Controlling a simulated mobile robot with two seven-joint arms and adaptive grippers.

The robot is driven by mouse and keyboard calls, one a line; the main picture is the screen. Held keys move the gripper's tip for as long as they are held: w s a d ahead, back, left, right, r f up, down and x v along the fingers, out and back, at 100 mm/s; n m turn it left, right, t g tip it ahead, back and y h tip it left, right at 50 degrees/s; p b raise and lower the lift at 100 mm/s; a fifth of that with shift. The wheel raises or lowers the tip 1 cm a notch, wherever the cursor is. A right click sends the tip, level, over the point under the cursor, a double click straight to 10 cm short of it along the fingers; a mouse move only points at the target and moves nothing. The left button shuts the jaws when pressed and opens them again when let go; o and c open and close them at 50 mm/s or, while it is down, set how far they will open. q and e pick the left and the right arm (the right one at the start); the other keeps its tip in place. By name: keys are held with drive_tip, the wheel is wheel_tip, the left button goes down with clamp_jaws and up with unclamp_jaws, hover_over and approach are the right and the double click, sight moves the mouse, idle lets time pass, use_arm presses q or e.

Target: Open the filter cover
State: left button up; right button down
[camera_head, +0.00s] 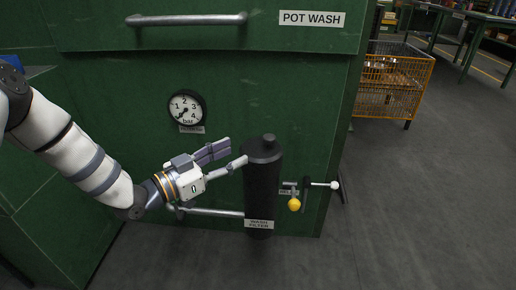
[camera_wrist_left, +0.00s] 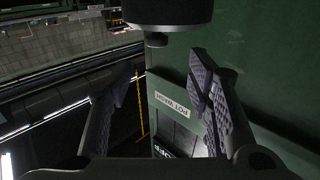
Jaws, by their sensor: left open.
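The black filter (camera_head: 261,195) is an upright cylinder with a "WASH FILTER" label on its lower part, in front of the green machine. Its cover (camera_head: 263,152) is on top, with a small knob (camera_head: 268,138). My left gripper (camera_head: 237,152) is open, with its fingers pointing right toward the cover from its left side. No grip on the cover shows. In the left wrist view, which is upside down, the dark cover (camera_wrist_left: 168,12) and its knob (camera_wrist_left: 156,40) show at the top edge, above the spread fingers. My right gripper is not in view.
The green machine (camera_head: 120,90) carries a handle bar (camera_head: 187,19), a pressure gauge (camera_head: 187,107) and a "POT WASH" sign (camera_head: 311,18). A pipe (camera_head: 212,212) runs into the filter. A yellow ball (camera_head: 294,204) and a white-tipped lever (camera_head: 333,185) are right of it. An orange wire cage (camera_head: 392,82) stands behind.

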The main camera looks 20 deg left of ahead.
sight(265, 141)
use_arm(q)
drive_tip(key=b+x, duration=0.2)
drive_tip(key=x, duration=0.9)
drive_tip(key=shift+d+f, duration=0.15)
drive_tip(key=shift+d, duration=0.1)
drive_tip(key=shift+w+d, duration=0.2)
drive_tip(key=shift+w, duration=0.25)
clamp_jaws()
